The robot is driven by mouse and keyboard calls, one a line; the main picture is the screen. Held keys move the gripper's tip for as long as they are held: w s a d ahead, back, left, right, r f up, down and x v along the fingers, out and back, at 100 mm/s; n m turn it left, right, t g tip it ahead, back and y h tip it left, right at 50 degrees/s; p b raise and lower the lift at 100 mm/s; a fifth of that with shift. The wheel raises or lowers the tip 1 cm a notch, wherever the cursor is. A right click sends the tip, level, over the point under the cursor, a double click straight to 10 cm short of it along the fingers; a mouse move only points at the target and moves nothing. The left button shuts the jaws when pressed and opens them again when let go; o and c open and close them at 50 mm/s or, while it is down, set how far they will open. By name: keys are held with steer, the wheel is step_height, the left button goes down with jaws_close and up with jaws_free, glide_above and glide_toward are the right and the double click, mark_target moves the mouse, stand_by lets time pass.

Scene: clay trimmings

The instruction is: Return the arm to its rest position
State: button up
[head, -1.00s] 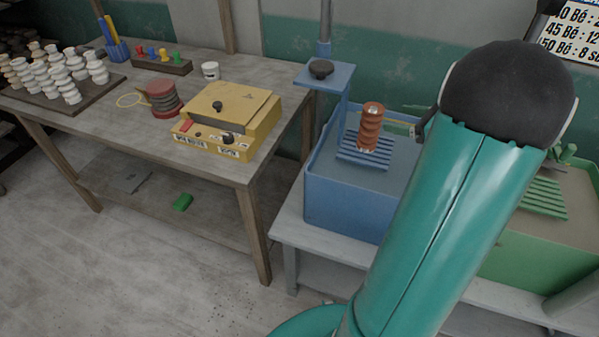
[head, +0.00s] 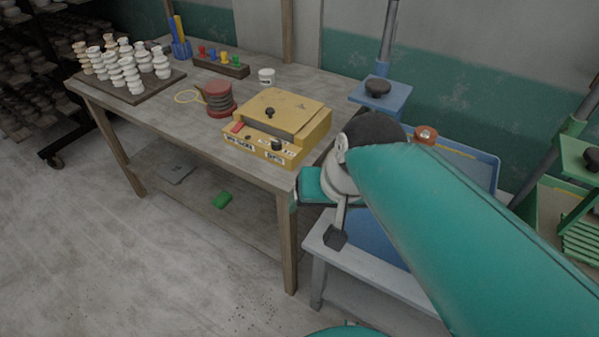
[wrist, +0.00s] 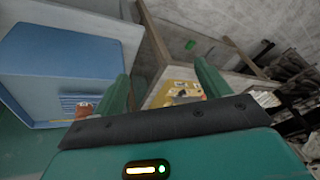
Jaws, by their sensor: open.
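My gripper (wrist: 163,86) shows in the wrist view with its two green fingers spread apart and nothing between them. In the head view my teal arm reaches in from the lower right, with its dark joint in front of the blue tub (head: 470,160); I cannot make out the fingers there. The orange-brown ribbed piece (head: 426,134) shows only its top above my arm. It also appears in the wrist view (wrist: 84,110), low on the left, partly cut off by my gripper.
A wooden table (head: 140,112) holds a yellow box (head: 285,118), a red spool (head: 220,98), a white cup (head: 266,76) and a board of pale stacked pieces (head: 130,90). A green tub (head: 550,210) stands at right. Floor at left front is open.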

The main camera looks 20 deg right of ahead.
steer(key=n, duration=0.1)
steer(key=s+a+n+t+h, duration=0.1)
steer(key=n, duration=0.1)
steer(key=shift+s+r, duration=0.15)
steer(key=shift+r, duration=0.15)
stand_by(1.1)
